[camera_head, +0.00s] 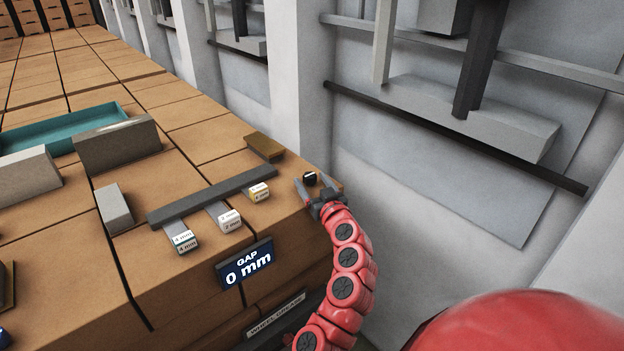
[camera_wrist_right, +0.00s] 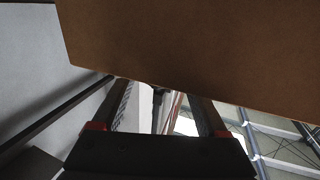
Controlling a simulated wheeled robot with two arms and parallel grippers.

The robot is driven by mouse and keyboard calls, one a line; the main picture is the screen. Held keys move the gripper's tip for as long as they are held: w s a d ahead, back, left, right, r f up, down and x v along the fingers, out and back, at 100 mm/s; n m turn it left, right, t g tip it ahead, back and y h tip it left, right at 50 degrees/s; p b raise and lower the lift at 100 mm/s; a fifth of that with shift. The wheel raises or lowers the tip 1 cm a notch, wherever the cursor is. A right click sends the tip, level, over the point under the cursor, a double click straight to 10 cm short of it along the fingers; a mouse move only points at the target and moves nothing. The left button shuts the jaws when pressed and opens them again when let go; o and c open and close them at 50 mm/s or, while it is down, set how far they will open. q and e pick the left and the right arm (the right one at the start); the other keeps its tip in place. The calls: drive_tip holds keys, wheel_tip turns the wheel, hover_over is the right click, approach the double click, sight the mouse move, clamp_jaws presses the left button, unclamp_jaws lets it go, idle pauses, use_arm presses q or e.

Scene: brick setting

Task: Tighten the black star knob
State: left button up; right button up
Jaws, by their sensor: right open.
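The small black knob (camera_head: 310,178) sits at the right edge of the brown block surface, with a light mark on its top. Its star shape is too small to make out. My right gripper (camera_head: 314,185) is open, with its grey fingers reaching towards the knob, which appears between or just beyond the fingertips. I cannot tell whether they touch it. In the right wrist view the two fingers (camera_wrist_right: 160,105) stand apart below a large brown surface, with a thin dark upright piece between them that I cannot identify. My left gripper is not in view.
A sign (camera_head: 246,264) reads "GAP 0 mm". Beside it are a dark grey bar (camera_head: 213,195) and white tagged blocks (camera_head: 229,219). A brown block (camera_head: 264,146) lies behind the knob. A teal tray (camera_head: 60,126) and grey blocks are at left. A grey wall rises at right.

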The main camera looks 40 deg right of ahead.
drive_tip(key=shift+w+d, duration=0.15)
drive_tip(key=shift+w, duration=0.05)
drive_tip(key=shift+c, duration=0.3)
clamp_jaws()
drive_tip(key=shift+r+h+p, duration=0.2)
drive_tip(key=shift+h+p, duration=0.3)
drive_tip(key=m+g+h+p, duration=0.1)
drive_tip(key=h+p, duration=0.1)
drive_tip(key=p, duration=0.1)
drive_tip(key=m+g+h+p, duration=0.1)
drive_tip(key=m+p, duration=0.1)
drive_tip(key=p, duration=0.1)
drive_tip(key=m+g+h+p, duration=0.1)
drive_tip(key=h+p, duration=0.1)
drive_tip(key=p, duration=0.1)
drive_tip(key=shift+w+a+r+m+h, duration=0.1)
drive_tip(key=shift+w+a+m+h, duration=0.05)
drive_tip(key=shift+a+m+h, duration=0.2)
drive_tip(key=shift+a+m+g+h+p, duration=0.1)
drive_tip(key=shift+m+g+h+p, duration=0.9)
drive_tip(key=shift+p, duration=0.5)
drive_tip(key=shift+w+f, duration=0.1)
drive_tip(key=shift+f, duration=0.15)
